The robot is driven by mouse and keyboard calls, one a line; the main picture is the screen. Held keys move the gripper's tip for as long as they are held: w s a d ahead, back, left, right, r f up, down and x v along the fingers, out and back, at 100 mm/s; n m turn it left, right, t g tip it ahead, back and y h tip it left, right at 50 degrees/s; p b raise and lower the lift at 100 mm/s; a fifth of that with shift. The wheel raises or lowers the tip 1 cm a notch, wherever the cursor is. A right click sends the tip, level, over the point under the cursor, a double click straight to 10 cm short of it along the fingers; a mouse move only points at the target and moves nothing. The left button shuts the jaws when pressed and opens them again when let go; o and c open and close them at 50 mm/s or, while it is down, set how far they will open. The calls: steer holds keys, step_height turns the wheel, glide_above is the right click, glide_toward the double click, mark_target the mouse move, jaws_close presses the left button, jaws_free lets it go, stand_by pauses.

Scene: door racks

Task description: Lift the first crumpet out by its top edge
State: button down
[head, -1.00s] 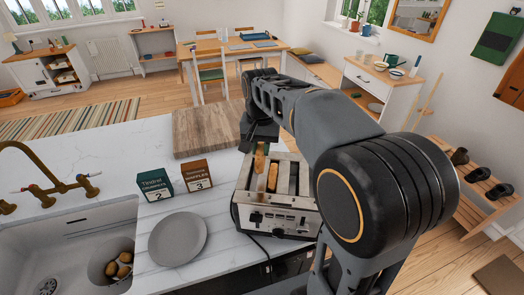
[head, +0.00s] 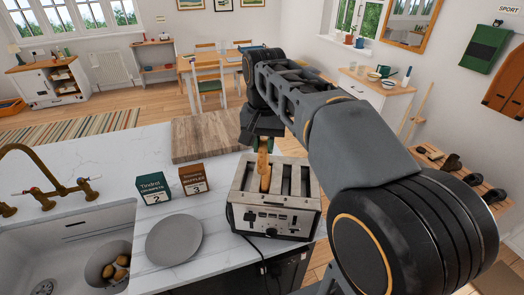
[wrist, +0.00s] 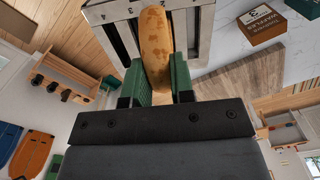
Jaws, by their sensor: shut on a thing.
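The toaster (head: 275,222), a silver box with several long slots, stands at the counter's right edge. My gripper (head: 264,144) is above its left part, fingers pointing down. The green fingers (wrist: 159,85) are shut on a crumpet (wrist: 155,38), golden brown and seen edge-on, by its top edge. In the head view the crumpet (head: 264,168) hangs upright over the left slot area; I cannot tell whether its lower edge is clear of the slot. The green crumpet box (head: 153,188) stands left of the toaster. The grey plate (head: 174,239) is empty.
A brown waffle box (head: 193,180) stands between the crumpet box and the toaster. A wooden board (head: 208,138) lies behind them. The sink (head: 50,240), with a bowl of brown items (head: 115,268), is at left. The counter around the plate is clear.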

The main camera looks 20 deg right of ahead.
steer(key=shift+a+r, duration=0.1)
steer(key=shift+r, duration=2.5)
